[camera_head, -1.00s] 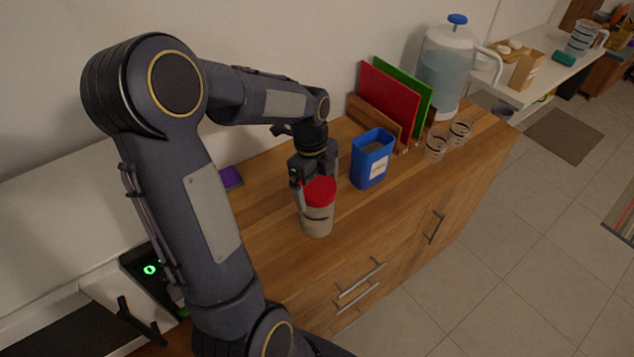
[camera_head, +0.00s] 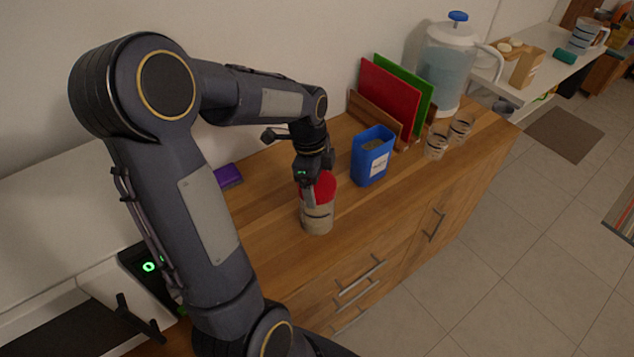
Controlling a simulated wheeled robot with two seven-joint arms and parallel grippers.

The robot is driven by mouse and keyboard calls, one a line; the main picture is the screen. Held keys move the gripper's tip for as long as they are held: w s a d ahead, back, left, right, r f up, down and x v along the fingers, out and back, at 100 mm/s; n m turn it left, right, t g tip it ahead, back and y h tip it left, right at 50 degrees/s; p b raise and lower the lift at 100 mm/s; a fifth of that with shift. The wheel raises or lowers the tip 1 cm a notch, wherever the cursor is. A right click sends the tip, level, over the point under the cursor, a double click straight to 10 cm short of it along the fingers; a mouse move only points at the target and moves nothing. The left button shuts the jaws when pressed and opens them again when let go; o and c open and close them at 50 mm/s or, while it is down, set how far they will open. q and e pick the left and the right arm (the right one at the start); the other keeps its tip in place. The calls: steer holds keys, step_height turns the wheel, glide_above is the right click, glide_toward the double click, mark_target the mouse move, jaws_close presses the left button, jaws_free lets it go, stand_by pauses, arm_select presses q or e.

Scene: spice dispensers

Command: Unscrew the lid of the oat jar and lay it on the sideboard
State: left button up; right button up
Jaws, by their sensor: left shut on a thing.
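The oat jar (camera_head: 317,219) stands upright on the wooden sideboard (camera_head: 275,215), near its front edge. It is clear with pale contents. Its red lid (camera_head: 323,187) is on top of the jar. My left gripper (camera_head: 314,191) comes down from above and is shut on the red lid. One finger shows in front of the lid and hides part of it; the other finger is hidden. I cannot tell whether the lid is loose on the jar. My right gripper is not in view.
A blue container (camera_head: 371,158) stands right of the jar. Behind it are a red board (camera_head: 390,98) and a green board (camera_head: 415,92) in a wooden rack. A water dispenser (camera_head: 447,70) and glasses (camera_head: 437,146) stand farther right. A purple box (camera_head: 228,175) lies to the left.

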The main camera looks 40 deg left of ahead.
arm_select(q)
steer(key=n, duration=0.3)
steer(key=shift+n, duration=0.3)
steer(key=n, duration=0.2)
steer(key=shift+n+t+y, duration=0.3)
steer(key=n, duration=0.6)
steer(key=shift+r+n+y+b, duration=0.1)
steer(key=shift+n+y+b, duration=0.2)
steer(key=shift+y, duration=0.1)
